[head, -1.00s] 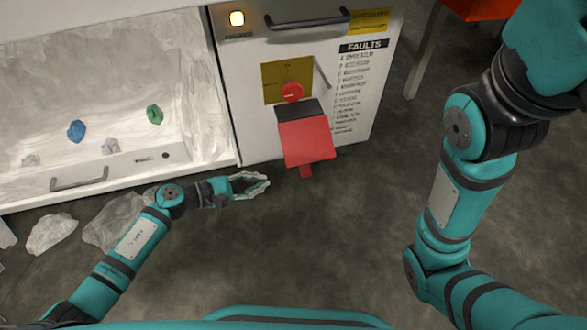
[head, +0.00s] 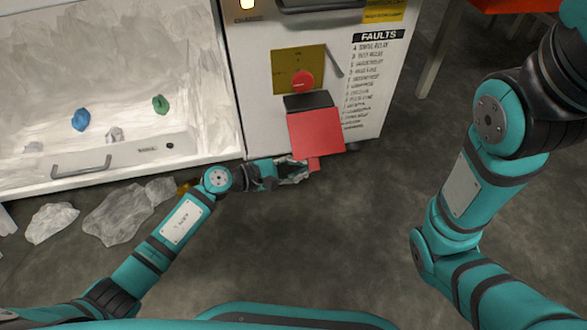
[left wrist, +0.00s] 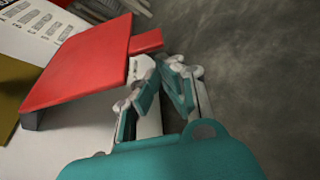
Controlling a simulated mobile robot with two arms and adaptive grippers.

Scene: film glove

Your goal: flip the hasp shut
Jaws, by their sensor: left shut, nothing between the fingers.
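The hasp is a red flap (head: 316,134) with a dark hinge block (head: 308,101) at its top, on the white cabinet front. It sticks outward and down, away from the yellow plate (head: 284,78) and round red knob (head: 303,81) above it. A narrow red tab (head: 314,164) shows at its lower end. My left gripper (head: 302,171) is shut and empty, at the flap's lower left by the tab. In the left wrist view the fingertips (left wrist: 166,66) are just beside the red flap (left wrist: 85,62) and tab (left wrist: 147,42); contact cannot be told. My right gripper is out of view.
A white open-fronted glove chamber (head: 105,75) with blue and green pieces (head: 160,104) is at the left. Crumpled clear film (head: 118,212) lies on the floor below it. The cabinet has a dark handle (head: 320,4) and a faults list (head: 370,80). Floor ahead is clear.

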